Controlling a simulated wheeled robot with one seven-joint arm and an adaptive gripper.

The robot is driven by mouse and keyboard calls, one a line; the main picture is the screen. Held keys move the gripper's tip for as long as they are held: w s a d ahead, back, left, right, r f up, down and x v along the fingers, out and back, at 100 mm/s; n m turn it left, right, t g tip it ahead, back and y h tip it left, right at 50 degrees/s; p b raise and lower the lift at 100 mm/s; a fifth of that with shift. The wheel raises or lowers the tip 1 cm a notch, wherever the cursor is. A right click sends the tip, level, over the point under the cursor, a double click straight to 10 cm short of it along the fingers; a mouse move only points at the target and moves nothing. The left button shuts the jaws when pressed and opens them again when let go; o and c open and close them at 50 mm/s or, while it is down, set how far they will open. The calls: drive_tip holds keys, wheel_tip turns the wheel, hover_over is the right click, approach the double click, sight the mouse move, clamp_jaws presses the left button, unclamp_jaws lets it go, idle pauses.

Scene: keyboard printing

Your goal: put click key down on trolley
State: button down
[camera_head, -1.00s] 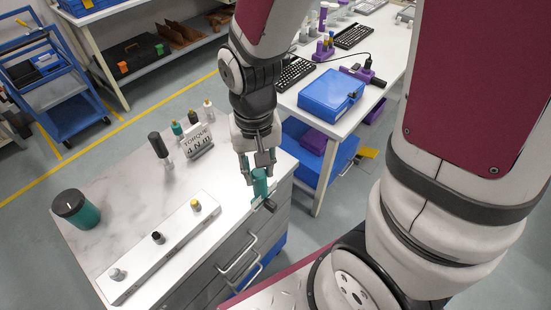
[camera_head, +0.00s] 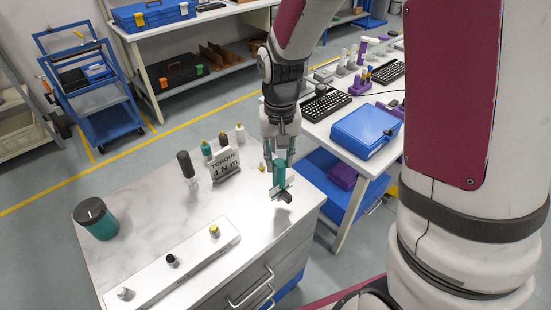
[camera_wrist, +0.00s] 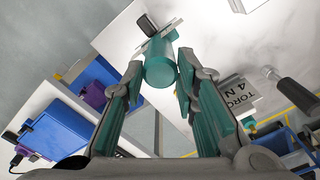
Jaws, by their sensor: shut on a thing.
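My gripper (camera_head: 279,160) points down and is shut on the click key (camera_head: 278,173), a teal cylinder with a grey metal crosspiece and a dark end below. In the wrist view the click key (camera_wrist: 160,70) sits between the two teal-padded fingers (camera_wrist: 158,88), its dark end away from me. It is over the right part of a white marbled top (camera_head: 150,220) on a grey drawer unit, apparently the trolley. I cannot tell whether its lower end touches the top. A blue wheeled cart (camera_head: 112,125) stands far left.
A "TORQUE 4 N.m" sign (camera_head: 225,165) and several small bottles stand left of my gripper. A white bar (camera_head: 185,262) with knobs and a teal jar with a black lid (camera_head: 96,218) are further left. A table with a blue case (camera_head: 367,130) stands to the right.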

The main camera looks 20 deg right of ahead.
sight(279, 181)
drive_tip(key=shift+w+f, duration=0.1)
drive_tip(key=shift+w, duration=0.45)
drive_tip(key=shift+f+p, duration=0.35)
drive_tip(key=shift+f, duration=1.4)
drive_tip(key=c, duration=1.3)
unclamp_jaws()
drive_tip(key=shift+f, duration=0.1)
